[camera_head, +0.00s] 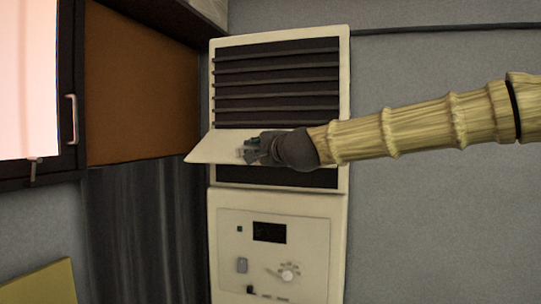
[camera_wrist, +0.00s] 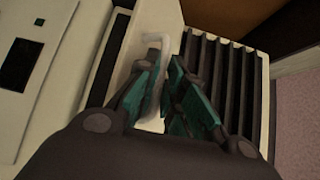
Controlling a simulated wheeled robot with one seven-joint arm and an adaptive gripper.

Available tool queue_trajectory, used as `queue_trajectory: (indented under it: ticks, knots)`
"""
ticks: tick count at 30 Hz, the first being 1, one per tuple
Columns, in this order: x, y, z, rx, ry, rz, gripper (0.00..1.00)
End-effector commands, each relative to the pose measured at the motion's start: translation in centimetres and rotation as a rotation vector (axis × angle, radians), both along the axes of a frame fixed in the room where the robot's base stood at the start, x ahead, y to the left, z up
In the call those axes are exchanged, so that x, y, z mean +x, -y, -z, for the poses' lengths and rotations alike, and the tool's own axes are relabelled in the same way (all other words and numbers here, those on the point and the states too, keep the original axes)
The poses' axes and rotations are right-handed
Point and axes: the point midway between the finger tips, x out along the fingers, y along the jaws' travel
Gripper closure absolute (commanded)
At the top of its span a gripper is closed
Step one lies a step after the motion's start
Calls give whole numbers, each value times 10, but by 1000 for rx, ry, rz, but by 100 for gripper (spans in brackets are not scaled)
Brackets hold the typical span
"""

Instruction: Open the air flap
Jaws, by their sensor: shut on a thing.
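The air flap (camera_head: 212,148) is a cream panel on the front of a tall cream wall unit, below a row of dark slats. It is tilted outward, its left end sticking out past the unit's side, with a dark opening below it. My gripper (camera_head: 250,152) is shut on the flap near its middle. In the wrist view the teal-padded fingers (camera_wrist: 164,80) close around a pale handle (camera_wrist: 152,42) on the flap (camera_wrist: 172,14). The fingers hide part of the handle.
The slats (camera_head: 278,75) are above the flap. Below is a control panel (camera_head: 300,235) with a dark display and a knob. A dark-framed window with a handle (camera_head: 71,118) is at left. Bare grey wall (camera_head: 440,220) lies to the right.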

Motion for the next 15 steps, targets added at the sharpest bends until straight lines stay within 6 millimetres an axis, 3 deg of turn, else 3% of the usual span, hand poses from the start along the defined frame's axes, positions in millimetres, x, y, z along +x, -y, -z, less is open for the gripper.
queue_trajectory:
  ticks: [15]
  knots:
    - [3,-1,-8,5,3,5,100]
